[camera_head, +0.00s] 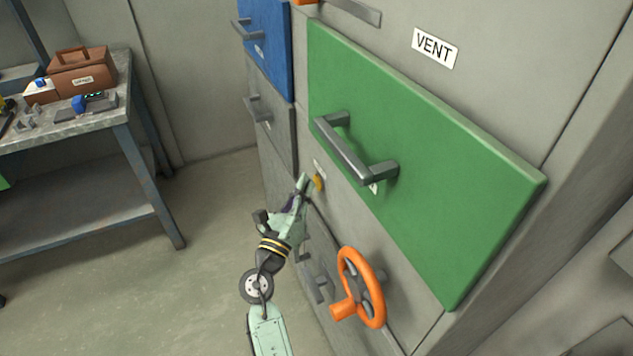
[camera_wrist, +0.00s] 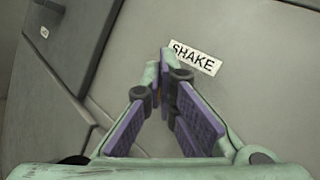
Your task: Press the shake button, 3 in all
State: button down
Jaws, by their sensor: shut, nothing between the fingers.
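The shake button (camera_head: 319,183) is a small yellow-orange knob on the grey cabinet front, just below the green drawer. My gripper (camera_head: 303,180) is shut and empty, with its tips right beside the button in the head view; I cannot tell if they touch it. In the wrist view the closed fingertips of my gripper (camera_wrist: 165,58) lie at the lower left end of the white SHAKE label (camera_wrist: 195,57).
The green drawer (camera_head: 430,170) with a metal handle (camera_head: 350,152) juts out above my gripper. An orange handwheel (camera_head: 345,262) sticks out to the lower right. A blue drawer (camera_head: 265,45) is at the upper left. A workbench (camera_head: 125,110) stands at the left, with open floor between.

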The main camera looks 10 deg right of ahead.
jog(key=shift+w+d, duration=0.15)
jog(key=shift+d, duration=0.25)
dwell(0.7)
jog(key=shift+s+a+p, duration=0.3)
jog(key=shift+a+p, duration=0.05)
jog(key=shift+a, duration=0.45)
jog(key=shift+s+a+p, duration=0.1)
jog(key=shift+s+a, duration=0.15)
jog(key=shift+a, duration=0.55)
jog(key=shift+s+a+p, duration=0.1)
jog(key=shift+s+a, duration=0.15)
jog(key=shift+a, duration=0.55)
jog(key=shift+s+a+p, duration=0.1)
jog(key=shift+s+a, duration=0.15)
jog(key=shift+a, duration=0.55)
